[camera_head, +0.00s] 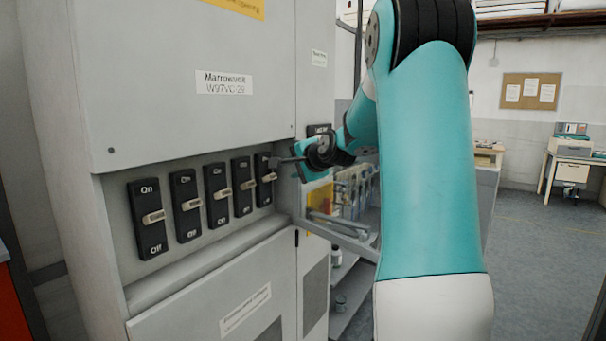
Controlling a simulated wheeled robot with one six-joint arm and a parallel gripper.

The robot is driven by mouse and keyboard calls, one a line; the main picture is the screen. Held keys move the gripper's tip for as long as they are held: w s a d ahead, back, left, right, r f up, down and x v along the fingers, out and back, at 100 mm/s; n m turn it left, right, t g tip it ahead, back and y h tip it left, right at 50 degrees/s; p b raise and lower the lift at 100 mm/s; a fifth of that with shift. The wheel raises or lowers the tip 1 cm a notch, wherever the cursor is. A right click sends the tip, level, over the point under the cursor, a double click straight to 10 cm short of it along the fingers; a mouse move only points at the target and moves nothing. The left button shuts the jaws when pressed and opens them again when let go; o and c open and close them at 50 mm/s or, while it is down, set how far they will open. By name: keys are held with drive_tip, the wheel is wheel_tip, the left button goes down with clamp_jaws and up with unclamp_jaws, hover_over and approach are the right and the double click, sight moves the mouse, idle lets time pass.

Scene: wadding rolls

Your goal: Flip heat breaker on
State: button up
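A row of several black breaker switches is set in a recess of the grey cabinet (150,80). Each has a pale lever, and "On" at the top and "Off" at the bottom can be read on some. The leftmost switch (143,192) is nearest. No label naming the heat breaker is readable. The levers stick out near mid-height, and I cannot tell which way each is set.
A lower cabinet panel (215,290) juts out below the switches. A shelf rack (352,195) with bottles stands right of the cabinet, behind my arm. Open floor (545,260) lies at the right, with a desk (573,165) farther back.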

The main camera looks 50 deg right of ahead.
drive_tip(key=v, duration=0.3)
drive_tip(key=shift+s+a+r+b, duration=0.1)
drive_tip(key=shift+s+a+b, duration=0.05)
drive_tip(key=shift+s+b, duration=0.15)
idle(0.3)
drive_tip(key=a+f+n+g+y, duration=0.1)
drive_tip(key=a+f+n+y, duration=0.2)
drive_tip(key=a, duration=0.6)
drive_tip(key=a+f+n+g+y, duration=0.1)
drive_tip(key=a+n+g+y, duration=0.1)
drive_tip(key=a+n, duration=0.5)
drive_tip(key=a+f+n+g+y, duration=0.1)
drive_tip(key=a+f+n+y, duration=0.15)
drive_tip(key=a, duration=0.85)
drive_tip(key=s+a+f+n+g, duration=0.2)
drive_tip(key=s+a+n+g, duration=0.2)
drive_tip(key=s+a+n, duration=0.3)
drive_tip(key=s+a+f+n+g+y, duration=0.1)
drive_tip(key=s+a+f+n+g, duration=0.2)
drive_tip(key=s+a+n, duration=0.4)
drive_tip(key=s+a+g, duration=0.1)
drive_tip(key=s+a, duration=0.3)
drive_tip(key=s, duration=0.3)
drive_tip(key=shift+s+f+n+g, duration=0.15)
drive_tip(key=shift+f+n+g, duration=0.15)
drive_tip(key=shift+f+n, duration=0.05)
drive_tip(key=shift+a, duration=0.2)
